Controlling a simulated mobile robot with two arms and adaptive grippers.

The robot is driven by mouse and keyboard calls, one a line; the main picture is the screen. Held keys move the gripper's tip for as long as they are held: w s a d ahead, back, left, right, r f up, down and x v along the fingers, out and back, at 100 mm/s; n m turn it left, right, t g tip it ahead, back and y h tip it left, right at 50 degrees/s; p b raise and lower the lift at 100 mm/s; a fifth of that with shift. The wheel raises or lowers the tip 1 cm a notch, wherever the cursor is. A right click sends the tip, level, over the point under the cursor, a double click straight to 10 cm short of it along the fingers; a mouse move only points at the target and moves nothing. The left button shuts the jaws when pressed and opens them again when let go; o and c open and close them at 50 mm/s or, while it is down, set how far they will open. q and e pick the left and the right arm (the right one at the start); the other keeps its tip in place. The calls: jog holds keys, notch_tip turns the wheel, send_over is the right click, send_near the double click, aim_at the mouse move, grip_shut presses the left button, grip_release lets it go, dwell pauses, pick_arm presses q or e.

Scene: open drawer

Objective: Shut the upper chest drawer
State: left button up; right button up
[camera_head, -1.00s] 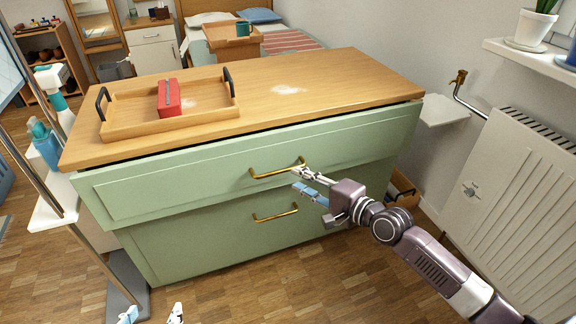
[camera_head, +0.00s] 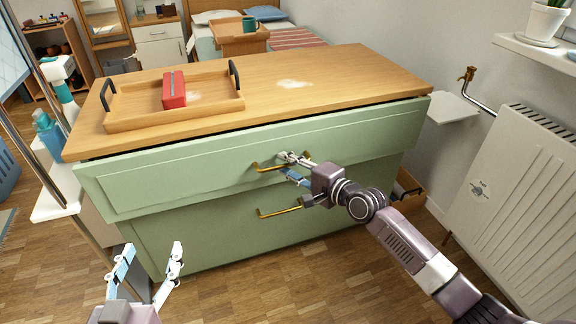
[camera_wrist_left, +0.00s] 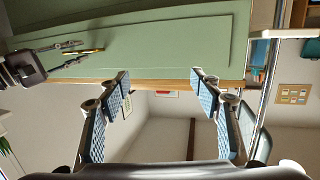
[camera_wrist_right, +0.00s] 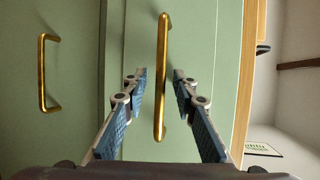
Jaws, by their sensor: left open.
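The green chest's upper drawer (camera_head: 190,172) stands out past the lower drawer front (camera_head: 200,235). Its brass handle (camera_head: 262,167) is at the middle of the front. My right gripper (camera_head: 286,166) is at this handle in the head view. In the right wrist view the handle (camera_wrist_right: 162,75) lies between the fingers, which are apart; contact cannot be told. My left gripper (camera_head: 152,252) is open and empty in front of the chest's lower left. In the left wrist view its fingers (camera_wrist_left: 159,78) are spread below the green front (camera_wrist_left: 170,50).
A wooden tray (camera_head: 130,118) with a red box (camera_head: 174,90) sits on the chest's top (camera_head: 340,85). A radiator (camera_head: 520,195) stands at the right. A trolley with bottles (camera_head: 50,135) stands at the left. The floor in front is clear.

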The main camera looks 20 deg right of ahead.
jog(key=shift+c, duration=0.3)
grip_shut()
jog(key=shift+w, duration=0.1)
jog(key=w+b, duration=0.2)
jog(key=w, duration=0.2)
jog(key=shift+w, duration=0.1)
pick_arm(q)
notch_tip(320, 180, up, 10)
jog(key=d+t+h, duration=0.1)
jog(key=t+h, duration=0.1)
jog(key=t, duration=0.3)
jog(key=shift+s+d, duration=0.15)
jog(key=shift+s, duration=0.1)
pick_arm(e)
jog(key=shift+r, duration=0.15)
jog(key=shift+d, duration=0.1)
jog(key=shift+c, duration=0.5)
grip_release()
jog(key=shift+w, duration=0.15)
pick_arm(q)
jog(key=shift+w+f, duration=0.1)
jog(key=shift+w, duration=0.05)
pick_arm(e)
jog(key=shift+o, duration=0.8)
